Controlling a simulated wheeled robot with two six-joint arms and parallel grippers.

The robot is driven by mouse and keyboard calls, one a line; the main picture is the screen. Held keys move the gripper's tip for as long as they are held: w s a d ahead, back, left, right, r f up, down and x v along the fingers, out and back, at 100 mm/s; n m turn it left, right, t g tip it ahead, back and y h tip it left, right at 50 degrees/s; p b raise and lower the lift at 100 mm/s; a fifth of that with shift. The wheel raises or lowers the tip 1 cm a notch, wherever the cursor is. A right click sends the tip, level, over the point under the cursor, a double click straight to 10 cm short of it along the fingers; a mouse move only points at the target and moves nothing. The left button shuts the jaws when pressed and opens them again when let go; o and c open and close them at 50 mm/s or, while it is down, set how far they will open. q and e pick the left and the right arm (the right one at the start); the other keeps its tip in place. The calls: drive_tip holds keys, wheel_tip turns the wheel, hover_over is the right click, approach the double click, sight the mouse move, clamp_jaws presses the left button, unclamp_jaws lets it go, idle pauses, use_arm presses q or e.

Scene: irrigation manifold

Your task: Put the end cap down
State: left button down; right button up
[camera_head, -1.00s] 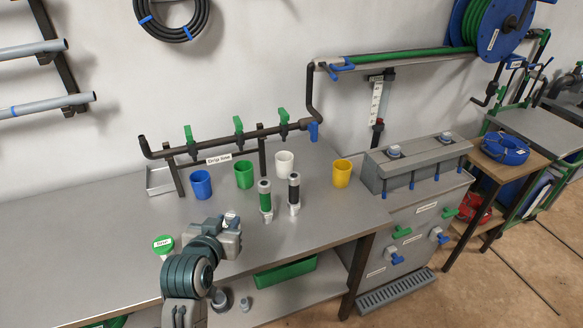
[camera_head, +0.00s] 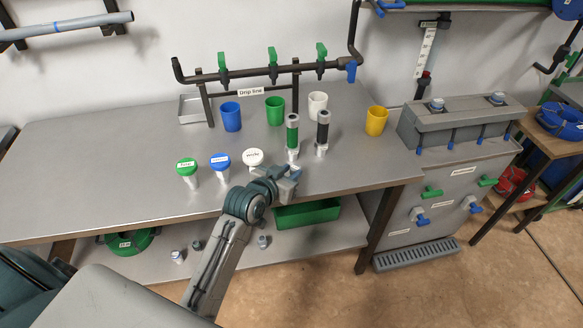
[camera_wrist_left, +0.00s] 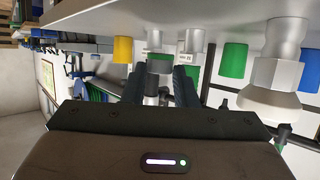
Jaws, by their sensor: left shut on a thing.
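My left gripper (camera_head: 291,174) is over the front part of the grey workbench (camera_head: 90,172), just in front of the two upright filters, one green (camera_head: 292,134) and one black (camera_head: 323,131). In the left wrist view, which shows the bench upside down, the dark fingers (camera_wrist_left: 160,88) are shut on a small grey piece (camera_wrist_left: 151,88), which looks like the end cap. The fingers mostly hide it, and in the head view it hardly shows. I cannot tell whether it touches the bench. My right gripper is not in view.
White-stemmed fittings with green (camera_head: 187,166), blue (camera_head: 220,161) and white (camera_head: 253,156) tops stand left of the gripper. Blue (camera_head: 231,117), green (camera_head: 275,111), white (camera_head: 317,105) and yellow (camera_head: 376,121) cups stand behind. The bench's left part is clear. A green bin (camera_head: 307,215) is below.

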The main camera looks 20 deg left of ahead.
sight(291, 172)
use_arm(q)
drive_tip(key=w, duration=0.2)
drive_tip(key=w+a, duration=0.1)
drive_tip(key=w, duration=0.1)
drive_tip(key=shift+a+f, duration=0.1)
drive_tip(key=shift+f, duration=0.1)
drive_tip(key=shift+w+f+p, duration=0.1)
drive_tip(key=shift+f+p, duration=0.1)
drive_tip(key=shift+p, duration=0.1)
drive_tip(key=shift+f+p, duration=0.3)
drive_tip(key=shift+f, duration=1.3)
drive_tip(key=c, duration=1.1)
unclamp_jaws()
drive_tip(key=shift+f, duration=0.1)
drive_tip(key=shift+c, duration=0.2)
